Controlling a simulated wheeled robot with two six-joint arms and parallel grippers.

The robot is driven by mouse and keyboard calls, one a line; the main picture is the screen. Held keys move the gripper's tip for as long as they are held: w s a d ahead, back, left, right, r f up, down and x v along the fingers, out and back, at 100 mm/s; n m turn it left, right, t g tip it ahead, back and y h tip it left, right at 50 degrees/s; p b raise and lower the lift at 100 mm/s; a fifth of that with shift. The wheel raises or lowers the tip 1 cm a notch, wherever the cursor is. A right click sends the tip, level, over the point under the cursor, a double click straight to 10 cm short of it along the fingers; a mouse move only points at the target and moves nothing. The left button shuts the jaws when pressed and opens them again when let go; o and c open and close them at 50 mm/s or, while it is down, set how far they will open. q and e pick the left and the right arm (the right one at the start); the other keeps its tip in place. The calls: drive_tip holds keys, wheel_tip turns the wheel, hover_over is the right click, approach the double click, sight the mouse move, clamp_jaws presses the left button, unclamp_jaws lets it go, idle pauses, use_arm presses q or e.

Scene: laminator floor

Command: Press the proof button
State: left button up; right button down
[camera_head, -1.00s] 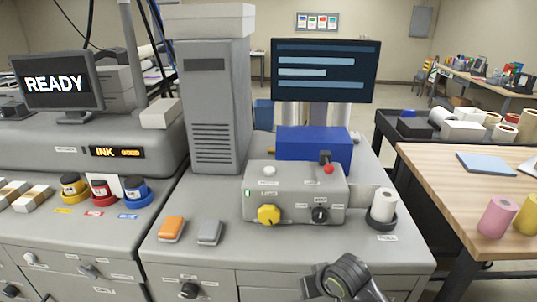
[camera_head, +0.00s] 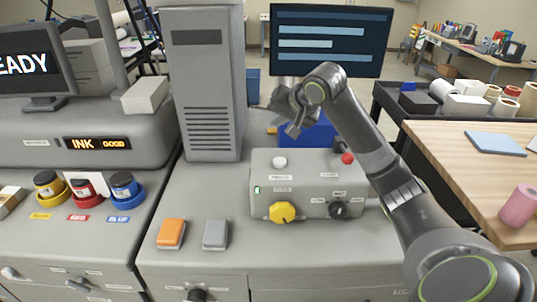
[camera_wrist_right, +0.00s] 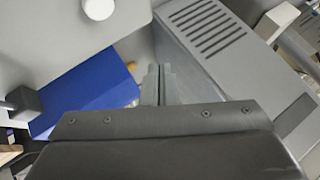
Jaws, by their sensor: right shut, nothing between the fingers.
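A grey control box (camera_head: 310,180) stands on the grey counter, with a round white button (camera_head: 280,162) on its top, a red knob (camera_head: 347,158), a yellow knob (camera_head: 283,212) and a black knob (camera_head: 338,210). My right gripper (camera_head: 292,129) is shut and empty, raised above the back of the box near the blue block. In the right wrist view its closed fingers (camera_wrist_right: 158,85) show, with the white button (camera_wrist_right: 98,8) at upper left, apart from them. My left gripper is out of view.
A tall grey tower (camera_head: 208,90) stands just left of the box. A blue block (camera_head: 318,135) is behind the box, under a monitor (camera_head: 330,42). An orange pad (camera_head: 171,233) and a grey pad (camera_head: 215,234) lie on the counter front. A wooden table (camera_head: 480,170) is at right.

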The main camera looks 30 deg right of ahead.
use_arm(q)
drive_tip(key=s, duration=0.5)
use_arm(e)
drive_tip(key=b, duration=0.5)
hover_over(282, 162)
wheel_tip(282, 162, down, 5)
drive_tip(key=shift+s+r, duration=0.15)
drive_tip(key=shift+r, duration=0.05)
wheel_tip(282, 162, down, 2)
drive_tip(key=shift+f+b, duration=0.25)
drive_tip(key=shift+b, duration=0.2)
drive_tip(key=shift+f, duration=0.5)
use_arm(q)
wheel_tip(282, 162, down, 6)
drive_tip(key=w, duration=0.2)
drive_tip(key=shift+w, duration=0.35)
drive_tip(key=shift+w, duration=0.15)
